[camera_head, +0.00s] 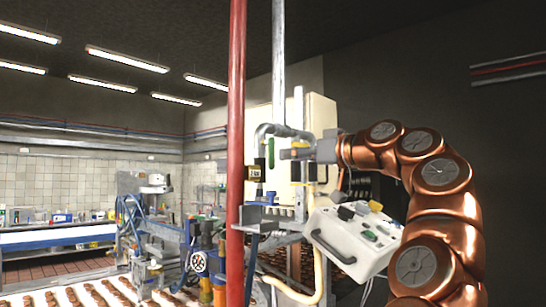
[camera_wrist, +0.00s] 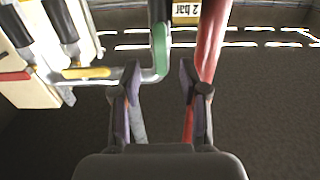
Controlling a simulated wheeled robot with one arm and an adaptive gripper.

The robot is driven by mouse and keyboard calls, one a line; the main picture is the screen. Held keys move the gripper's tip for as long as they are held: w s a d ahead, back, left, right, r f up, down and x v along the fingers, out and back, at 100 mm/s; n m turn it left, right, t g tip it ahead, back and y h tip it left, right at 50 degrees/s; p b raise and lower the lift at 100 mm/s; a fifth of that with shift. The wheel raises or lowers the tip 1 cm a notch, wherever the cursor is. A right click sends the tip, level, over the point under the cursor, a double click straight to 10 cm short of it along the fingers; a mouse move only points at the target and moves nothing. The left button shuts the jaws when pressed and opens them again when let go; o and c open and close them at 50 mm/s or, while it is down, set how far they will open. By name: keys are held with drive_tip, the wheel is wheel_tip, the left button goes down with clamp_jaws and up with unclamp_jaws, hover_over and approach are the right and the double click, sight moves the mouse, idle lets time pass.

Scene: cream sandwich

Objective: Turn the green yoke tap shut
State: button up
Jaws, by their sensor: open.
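The green yoke tap shows in the head view as an upright green handle (camera_head: 271,153) below the bend of a grey pipe (camera_head: 285,130). In the wrist view the green handle (camera_wrist: 160,48) appears at the top centre, just beyond the fingertips and in line with the gap between them. My gripper (camera_head: 283,150) is to the right of the handle in the head view. In the wrist view my gripper (camera_wrist: 160,80) has its two fingers apart and nothing between them. How much distance is left between fingertips and handle is hard to tell.
A red pipe (camera_head: 237,120) stands left of the tap and also shows in the wrist view (camera_wrist: 210,40). A yellow "2 bar" label (camera_head: 254,172) is beside the handle. A white control box (camera_head: 350,240) with a handle sits below my arm.

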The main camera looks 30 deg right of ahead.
sight(272, 156)
drive_tip(key=p+x, duration=0.1)
drive_tip(key=x, duration=0.5)
drive_tip(key=shift+w+a+p, duration=0.1)
drive_tip(key=shift+w+p, duration=0.1)
drive_tip(key=shift+p, duration=0.1)
clamp_jaws()
